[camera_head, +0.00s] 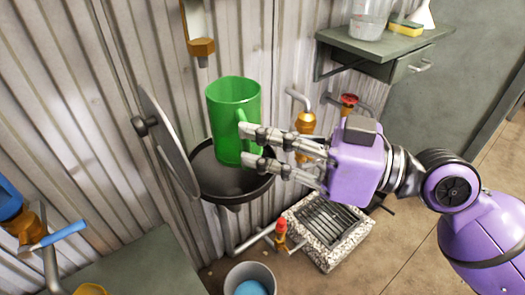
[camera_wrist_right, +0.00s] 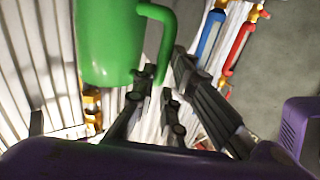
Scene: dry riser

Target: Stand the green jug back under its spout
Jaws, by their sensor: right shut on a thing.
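The green jug (camera_head: 233,122) is upright, in front of the corrugated wall and over the dark round basin (camera_head: 205,190). I cannot tell whether its base touches the basin. A brass spout (camera_head: 201,47) hangs on the wall above and a little left of the jug. My right gripper (camera_head: 250,148) comes in from the right and is shut on the jug's handle. In the right wrist view the jug (camera_wrist_right: 108,42) fills the upper left, with its handle running down between the fingers (camera_wrist_right: 150,95). My left gripper is not in view.
A round grey lid (camera_head: 168,142) stands open left of the basin. A shelf (camera_head: 375,45) is at upper right, holding a clear container and a yellow sponge. Brass pipework with a red valve (camera_head: 349,100), a floor drain (camera_head: 328,225) and a grey bucket (camera_head: 250,278) are nearby.

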